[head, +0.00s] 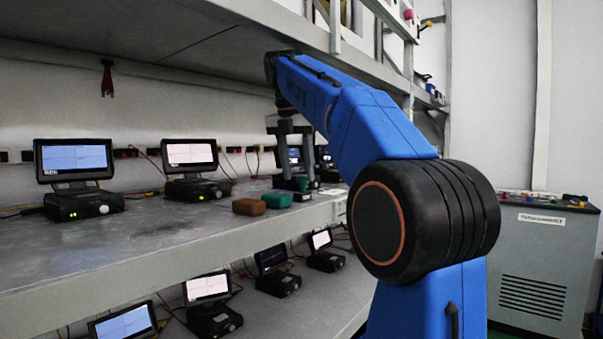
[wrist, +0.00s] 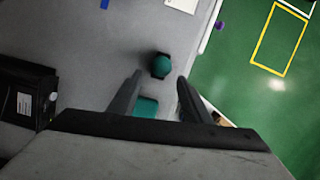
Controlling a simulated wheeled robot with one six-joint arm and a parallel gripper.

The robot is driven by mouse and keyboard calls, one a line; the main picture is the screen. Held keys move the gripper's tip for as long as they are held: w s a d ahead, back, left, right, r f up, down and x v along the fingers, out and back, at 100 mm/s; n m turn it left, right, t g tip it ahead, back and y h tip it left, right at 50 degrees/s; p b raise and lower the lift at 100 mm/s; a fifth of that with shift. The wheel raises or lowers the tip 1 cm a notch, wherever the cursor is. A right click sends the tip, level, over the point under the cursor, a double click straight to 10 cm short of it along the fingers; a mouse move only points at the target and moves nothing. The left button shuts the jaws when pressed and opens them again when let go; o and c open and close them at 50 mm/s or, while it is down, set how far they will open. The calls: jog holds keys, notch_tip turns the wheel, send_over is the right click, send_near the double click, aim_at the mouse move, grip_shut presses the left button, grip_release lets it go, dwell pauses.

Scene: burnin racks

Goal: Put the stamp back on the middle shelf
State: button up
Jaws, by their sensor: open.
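The stamp, with a rounded teal top and a dark base, stands on the grey middle shelf (head: 150,240) near its front edge. It shows in the wrist view (wrist: 161,66) just beyond the fingertips, roughly midway between them, and in the head view (head: 302,183) it is partly covered. My gripper (head: 298,177) is over it, pointing down, with its fingers apart and nothing gripped. In the wrist view my gripper (wrist: 160,78) has a clear gap between the fingers. I cannot tell whether the fingertips are level with the stamp's top.
A teal block (head: 277,199) and a brown block (head: 249,206) sit left of the stamp. Monitors on black boxes (head: 82,204) line the shelf's back. The upper shelf (head: 200,30) hangs close above my arm. A grey cabinet (head: 540,265) stands at right.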

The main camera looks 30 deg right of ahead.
jog(key=s+a, duration=0.1)
jog(key=a, duration=0.1)
jog(key=s+a, duration=0.2)
jog(key=a, duration=0.1)
jog(key=s+a, duration=0.1)
jog(key=a, duration=0.2)
jog(key=shift+s, duration=0.4)
jog(key=shift+s+a, duration=0.2)
jog(key=shift+a, duration=0.1)
